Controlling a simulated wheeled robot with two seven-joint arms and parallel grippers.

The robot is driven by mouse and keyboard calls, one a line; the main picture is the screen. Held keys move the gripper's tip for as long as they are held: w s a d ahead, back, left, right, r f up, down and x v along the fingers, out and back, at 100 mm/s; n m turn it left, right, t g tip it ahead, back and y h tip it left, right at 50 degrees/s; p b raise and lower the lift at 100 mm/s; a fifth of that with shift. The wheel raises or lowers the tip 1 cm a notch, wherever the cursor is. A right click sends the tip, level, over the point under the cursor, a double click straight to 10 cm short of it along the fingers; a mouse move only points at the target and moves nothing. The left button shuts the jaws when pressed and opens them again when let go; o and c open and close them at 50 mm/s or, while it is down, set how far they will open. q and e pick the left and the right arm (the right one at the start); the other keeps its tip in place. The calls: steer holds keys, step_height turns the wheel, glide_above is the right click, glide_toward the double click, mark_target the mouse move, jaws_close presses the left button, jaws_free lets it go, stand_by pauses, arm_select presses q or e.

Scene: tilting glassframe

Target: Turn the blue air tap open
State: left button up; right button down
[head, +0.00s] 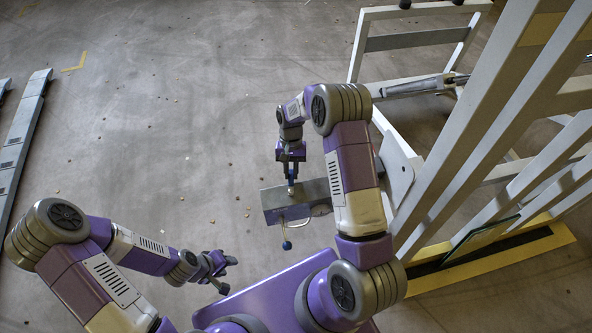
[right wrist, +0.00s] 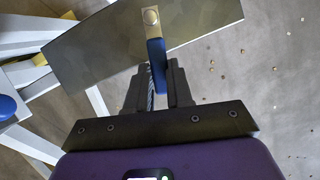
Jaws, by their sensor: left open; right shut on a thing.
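The blue tap handle (head: 291,189) sits on top of a grey metal box (head: 272,213) beside the white frame. In the right wrist view the blue handle (right wrist: 156,56) runs from a brass bolt (right wrist: 150,16) down between the fingers. My right gripper (head: 291,177) is above the box, and it also shows in the right wrist view (right wrist: 159,88). It is shut on the handle, whose lower end is partly hidden by the fingers. My left gripper (head: 224,272) is open and empty, low over the floor at left, away from the box.
A lever with a blue ball (head: 286,245) hangs from the box's near side. The tilted white frame (head: 455,135) fills the right, with a glass pane (head: 485,233) near a yellow-and-black floor strip (head: 535,240). Small pebbles dot the open floor at left.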

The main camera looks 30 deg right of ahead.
steer(key=shift+w+a+n+h, duration=0.3)
steer(key=shift+a+n+h, duration=0.35)
steer(key=shift+n, duration=0.65)
steer(key=shift+a, duration=0.15)
steer(key=c, duration=1)
jaws_free()
steer(key=shift+r, duration=0.1)
steer(key=p+v, duration=0.2)
steer(key=v, duration=0.5)
steer(key=shift+w+r, duration=0.15)
steer(key=shift+w, duration=0.05)
